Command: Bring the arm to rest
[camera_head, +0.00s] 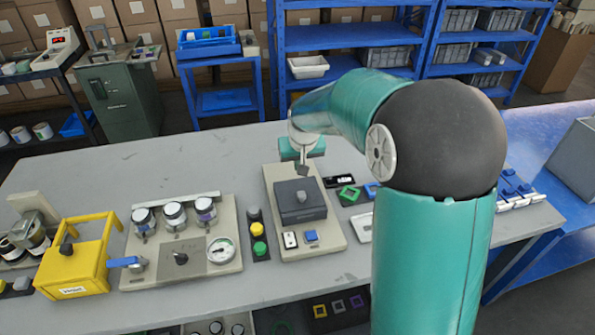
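My teal arm (428,240) rises from the bottom right of the head view and bends at a large black joint. Its forearm reaches left and away over the table (140,170). My gripper (303,170) is at the far end of it, over the back part of a beige device (328,238) with a dark grey block (299,201). The fingers are small and partly hidden, so I cannot tell whether they are apart, hold something or touch the device.
Left of the device are a button strip (258,232), a gauge panel (150,265) and a yellow frame (85,258). Green (348,195) and blue pieces lie right of it, partly behind my arm. Blue shelves (350,38) stand behind. The table's back left is clear.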

